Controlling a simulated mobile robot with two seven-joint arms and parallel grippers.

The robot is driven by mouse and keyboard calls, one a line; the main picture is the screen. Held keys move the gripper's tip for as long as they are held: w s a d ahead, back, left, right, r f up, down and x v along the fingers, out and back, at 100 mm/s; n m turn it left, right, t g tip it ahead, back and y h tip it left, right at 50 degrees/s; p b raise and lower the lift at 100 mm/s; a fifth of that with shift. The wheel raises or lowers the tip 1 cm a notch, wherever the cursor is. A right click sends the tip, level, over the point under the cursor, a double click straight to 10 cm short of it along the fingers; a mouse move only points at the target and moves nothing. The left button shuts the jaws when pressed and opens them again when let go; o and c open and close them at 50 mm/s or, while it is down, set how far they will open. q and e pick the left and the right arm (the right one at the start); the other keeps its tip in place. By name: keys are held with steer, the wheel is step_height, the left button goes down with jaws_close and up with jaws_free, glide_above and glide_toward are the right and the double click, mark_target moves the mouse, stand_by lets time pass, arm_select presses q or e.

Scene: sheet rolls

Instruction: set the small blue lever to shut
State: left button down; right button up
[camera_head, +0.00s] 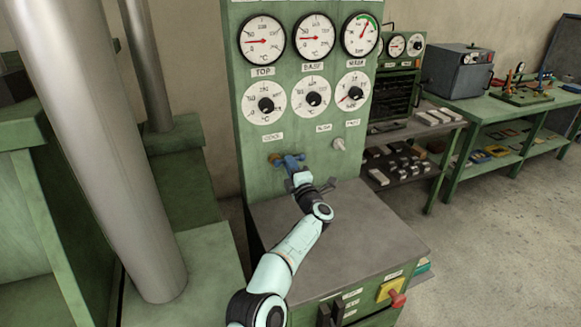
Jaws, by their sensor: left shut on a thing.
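The small blue lever (292,161) is on the front of the green panel, on a brass-coloured fitting (275,160) under a small white label. My left gripper (299,177) reaches up from below and is shut on the blue lever. The fingers cover part of it, so its exact angle is hard to tell. My right gripper is not in view.
The green panel (220,95) carries gauges and dials. A pale knob (338,144) sits right of the lever. Green workbenches (470,110) stand at the right.

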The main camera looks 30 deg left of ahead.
arm_select(q)
steer(key=shift+a+r, duration=0.1)
steer(key=shift+r, duration=0.05)
stand_by(0.3)
steer(key=c, duration=1.1)
jaws_free()
steer(key=b+v, duration=0.4)
steer(key=v, duration=0.9)
steer(key=shift+d+b, duration=0.25)
steer(key=shift+b, duration=0.05)
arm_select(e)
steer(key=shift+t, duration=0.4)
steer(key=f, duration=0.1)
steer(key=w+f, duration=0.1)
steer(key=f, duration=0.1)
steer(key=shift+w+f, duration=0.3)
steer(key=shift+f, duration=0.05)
